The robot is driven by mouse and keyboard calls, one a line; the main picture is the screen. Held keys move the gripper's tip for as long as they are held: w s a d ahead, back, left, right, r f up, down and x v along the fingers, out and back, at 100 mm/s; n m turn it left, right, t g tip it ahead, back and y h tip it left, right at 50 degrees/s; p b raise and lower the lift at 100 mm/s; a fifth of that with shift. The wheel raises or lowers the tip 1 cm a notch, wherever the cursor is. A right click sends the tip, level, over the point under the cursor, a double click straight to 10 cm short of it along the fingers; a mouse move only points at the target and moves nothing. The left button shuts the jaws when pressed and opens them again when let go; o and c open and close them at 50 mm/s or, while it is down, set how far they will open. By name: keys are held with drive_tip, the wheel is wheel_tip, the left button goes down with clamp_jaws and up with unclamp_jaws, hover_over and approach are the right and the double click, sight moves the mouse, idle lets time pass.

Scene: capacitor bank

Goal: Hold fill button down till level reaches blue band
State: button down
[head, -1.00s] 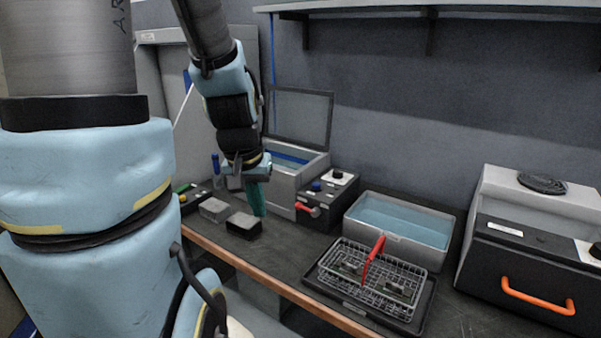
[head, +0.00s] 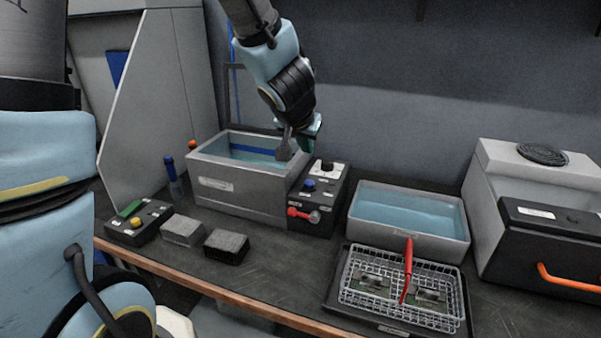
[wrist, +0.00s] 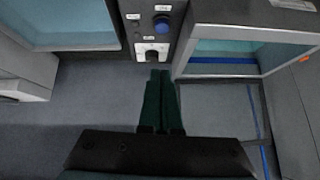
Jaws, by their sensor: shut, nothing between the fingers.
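The tank (head: 240,200) is a grey open box with pale blue liquid and a blue band (head: 252,150) on its inner back wall. The band also shows in the wrist view (wrist: 222,60). A black control box (head: 325,190) stands against its right side, with a blue button (head: 308,185), a black knob on a white plate and a red lever. The blue button shows in the wrist view (wrist: 161,23). My gripper (head: 304,143) is shut and empty, raised behind and above the box. In the wrist view its green fingertips (wrist: 160,72) are beside the knob plate, apart from the button. Labels are unreadable.
A second box with a yellow button (head: 138,222) and two grey blocks (head: 182,231) stand at left. A water tray (head: 410,217) and a wire basket (head: 400,290) with a red handle lie at right. A machine with an orange handle (head: 555,277) stands far right.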

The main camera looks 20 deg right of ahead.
drive_tip(key=b, duration=0.3)
hover_over(309, 185)
drive_tip(key=f, duration=0.8)
drive_tip(key=shift+d+f, duration=0.1)
drive_tip(key=shift+d, duration=0.15)
drive_tip(key=shift+a+f+b, duration=0.25)
drive_tip(key=shift+f+b, duration=0.1)
drive_tip(key=shift+f, duration=1.4)
drive_tip(key=shift+f, duration=0.1)
wheel_tip(309, 185, down, 2)
drive_tip(key=shift+s+f+b, duration=0.1)
drive_tip(key=shift+b, duration=0.6)
drive_tip(key=shift+s+a+f, duration=0.1)
drive_tip(key=shift+a, duration=0.05)
idle(0.7)
idle(1.4)
